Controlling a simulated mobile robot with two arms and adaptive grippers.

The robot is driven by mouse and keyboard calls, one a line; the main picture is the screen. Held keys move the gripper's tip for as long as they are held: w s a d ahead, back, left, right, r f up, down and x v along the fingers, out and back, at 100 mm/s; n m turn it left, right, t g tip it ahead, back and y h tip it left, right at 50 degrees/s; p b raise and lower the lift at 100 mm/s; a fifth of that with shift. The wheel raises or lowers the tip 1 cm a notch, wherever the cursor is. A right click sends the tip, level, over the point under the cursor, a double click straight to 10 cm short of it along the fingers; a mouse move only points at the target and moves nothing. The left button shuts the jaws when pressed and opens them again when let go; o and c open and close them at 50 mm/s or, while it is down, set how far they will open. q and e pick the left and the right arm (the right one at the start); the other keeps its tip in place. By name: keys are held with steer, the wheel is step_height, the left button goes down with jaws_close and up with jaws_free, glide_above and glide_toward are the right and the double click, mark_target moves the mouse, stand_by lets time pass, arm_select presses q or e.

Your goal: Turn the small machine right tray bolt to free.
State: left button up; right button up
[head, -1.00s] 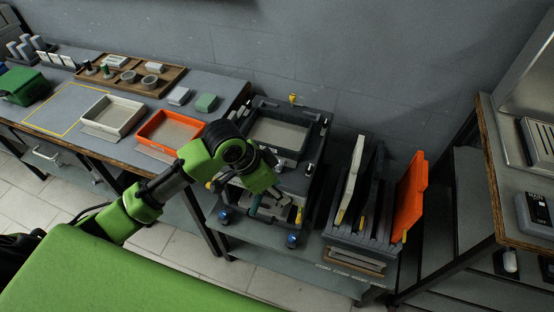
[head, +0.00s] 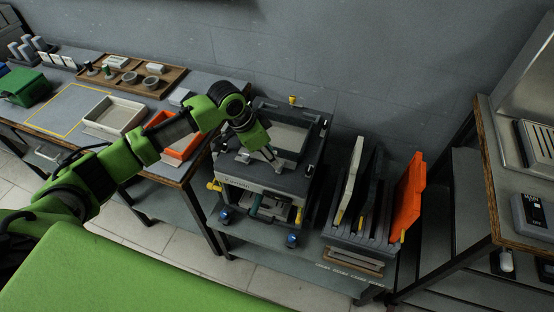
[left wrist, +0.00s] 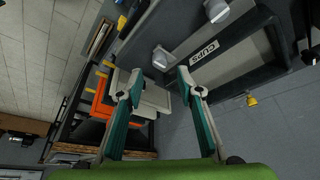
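The small machine (head: 250,186) stands on a low cart, with a dark-framed tray (head: 320,128) on its top. The tray also shows in the left wrist view, with a CUPS label (left wrist: 205,52). A grey bolt (left wrist: 161,57), seemingly the right tray bolt, sits by the tray edge; a second grey bolt (left wrist: 216,10) is farther along. My left gripper (head: 270,155) is above the machine's front top edge, pointing down. In the wrist view its fingers (left wrist: 158,84) are apart and empty, with the bolt just beyond their tips. I cannot tell any contact. My right gripper is not in view.
A rack (head: 350,232) with upright panels, one orange (head: 410,195), stands close right of the machine. The left bench (head: 62,100) holds a white tray (head: 113,114) and an orange tray (head: 185,146). A yellow knob (head: 292,100) stands behind the machine's tray.

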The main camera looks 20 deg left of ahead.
arm_select(q)
steer(key=shift+p+x, duration=0.3)
steer(key=shift+x, duration=2.5)
jaws_close()
